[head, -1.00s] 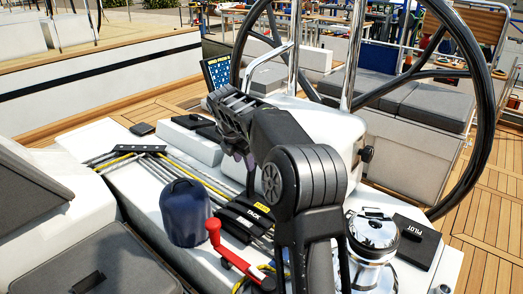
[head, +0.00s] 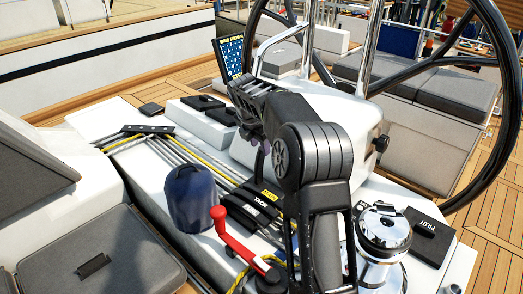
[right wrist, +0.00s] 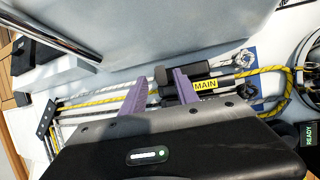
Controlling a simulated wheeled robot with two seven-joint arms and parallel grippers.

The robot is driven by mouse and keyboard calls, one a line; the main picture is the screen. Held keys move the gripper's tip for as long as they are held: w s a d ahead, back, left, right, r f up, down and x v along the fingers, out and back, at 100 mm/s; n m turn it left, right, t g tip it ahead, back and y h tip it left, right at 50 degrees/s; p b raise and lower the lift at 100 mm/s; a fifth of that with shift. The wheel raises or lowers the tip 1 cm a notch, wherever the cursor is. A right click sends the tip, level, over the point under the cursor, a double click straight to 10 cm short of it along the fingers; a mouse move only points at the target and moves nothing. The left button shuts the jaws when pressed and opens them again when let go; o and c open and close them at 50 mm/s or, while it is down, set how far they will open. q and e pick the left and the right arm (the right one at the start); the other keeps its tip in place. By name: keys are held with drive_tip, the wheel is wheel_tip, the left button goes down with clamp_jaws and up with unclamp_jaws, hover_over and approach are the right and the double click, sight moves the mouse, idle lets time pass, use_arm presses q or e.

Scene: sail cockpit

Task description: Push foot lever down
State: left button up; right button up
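The black line clutches (head: 249,208) sit on the white console in the head view, with a TACK label and a yellow label. In the right wrist view, a black clutch lever (right wrist: 188,72) and a yellow MAIN label (right wrist: 205,86) show. I cannot read a FOOT label in either view, so I cannot tell which lever is the foot lever. In the head view my right arm hides part of the clutches. My left gripper is out of view.
A chrome winch (head: 383,230) and a PILOT box (head: 430,236) are at right. The black steering wheel (head: 508,120) rises behind. Ropes (head: 190,150) run left along the console.

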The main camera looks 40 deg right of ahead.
sight(260, 148)
drive_tip(key=shift+x, duration=1.85)
clamp_jaws()
